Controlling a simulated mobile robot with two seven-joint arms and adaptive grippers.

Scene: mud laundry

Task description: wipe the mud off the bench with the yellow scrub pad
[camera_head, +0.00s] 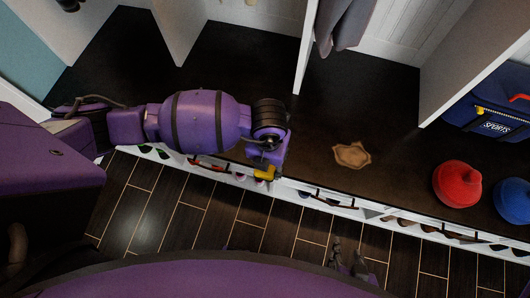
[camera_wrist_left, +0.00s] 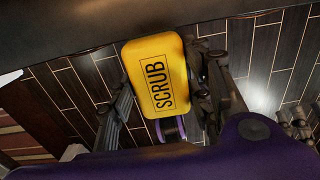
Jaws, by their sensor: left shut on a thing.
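A brown mud patch (camera_head: 352,154) lies on the dark bench (camera_head: 375,105), right of my left gripper. My left gripper (camera_head: 268,164) is shut on the yellow scrub pad (camera_head: 264,174), which shows only in part in the head view, by the bench's front edge. In the left wrist view the pad (camera_wrist_left: 158,75), marked SCRUB, is held between the two fingers of the left gripper (camera_wrist_left: 160,95), with floor behind it. The pad and the mud are apart. My right gripper (camera_head: 347,262) is low in the head view, its fingers apart and empty.
White dividers (camera_head: 306,50) rise behind, with a grey garment (camera_head: 343,22) hanging. Shoes fill the white rack under the front edge.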

